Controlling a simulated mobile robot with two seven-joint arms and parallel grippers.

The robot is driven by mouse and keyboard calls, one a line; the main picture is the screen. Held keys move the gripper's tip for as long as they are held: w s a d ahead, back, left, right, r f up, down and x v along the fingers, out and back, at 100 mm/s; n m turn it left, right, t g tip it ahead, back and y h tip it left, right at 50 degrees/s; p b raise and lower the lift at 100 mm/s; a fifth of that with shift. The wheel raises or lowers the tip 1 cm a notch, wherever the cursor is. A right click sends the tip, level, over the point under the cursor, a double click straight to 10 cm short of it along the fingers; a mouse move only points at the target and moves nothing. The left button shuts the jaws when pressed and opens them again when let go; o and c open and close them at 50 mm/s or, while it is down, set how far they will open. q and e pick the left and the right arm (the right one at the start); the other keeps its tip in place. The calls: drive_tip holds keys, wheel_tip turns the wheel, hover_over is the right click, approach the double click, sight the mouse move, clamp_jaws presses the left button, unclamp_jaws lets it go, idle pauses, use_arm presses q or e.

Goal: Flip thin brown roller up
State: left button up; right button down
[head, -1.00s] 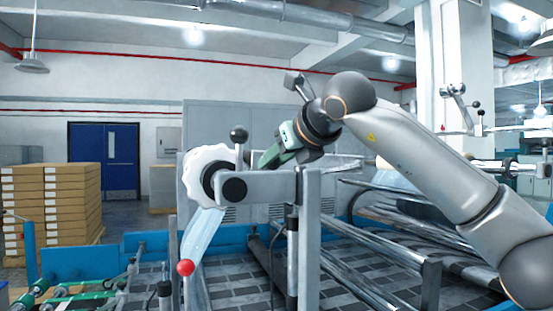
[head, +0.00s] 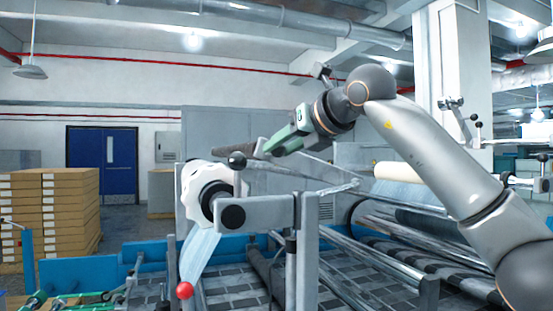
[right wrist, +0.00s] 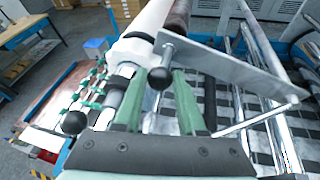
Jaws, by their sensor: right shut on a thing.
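My right gripper (head: 266,149) reaches in from the right, above the near end of the roller frame. In the right wrist view its two green fingers (right wrist: 158,84) stand on either side of a black ball knob (right wrist: 160,78) and close on it. The knob sits on a short rod at the end of a flat metal arm (right wrist: 225,72). The thin brown roller (right wrist: 179,17) runs away from that arm, beside a thicker white roll (right wrist: 152,18). In the head view the metal arm (head: 300,172) is raised and slopes down to the right. My left gripper is not seen.
A white roll with ragged edge (head: 205,183) and a red ball handle (head: 185,290) stand at the near end. Metal bars (head: 385,262) cross the machine to the right. Stacked boxes (head: 55,215) stand far left.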

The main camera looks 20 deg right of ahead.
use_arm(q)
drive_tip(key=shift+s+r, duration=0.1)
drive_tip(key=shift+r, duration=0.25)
use_arm(e)
drive_tip(key=shift+d+r+m, duration=0.15)
drive_tip(key=shift+d+r, duration=0.05)
drive_tip(key=shift+r, duration=0.25)
drive_tip(key=shift+d+r+m, duration=0.15)
drive_tip(key=shift+r, duration=0.3)
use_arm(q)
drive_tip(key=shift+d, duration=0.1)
use_arm(e)
drive_tip(key=c, duration=0.8)
unclamp_jaws()
drive_tip(key=shift+c, duration=0.2)
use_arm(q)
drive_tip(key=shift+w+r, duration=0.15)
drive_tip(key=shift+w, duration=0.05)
use_arm(e)
drive_tip(key=o, duration=0.3)
drive_tip(key=shift+f, duration=0.15)
use_arm(q)
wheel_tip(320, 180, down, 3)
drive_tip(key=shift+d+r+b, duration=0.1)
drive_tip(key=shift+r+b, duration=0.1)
drive_tip(key=shift+b, duration=1)
use_arm(e)
drive_tip(key=v, duration=1.2)
drive_tip(key=shift+s+d, duration=0.15)
drive_tip(key=shift+s, duration=0.1)
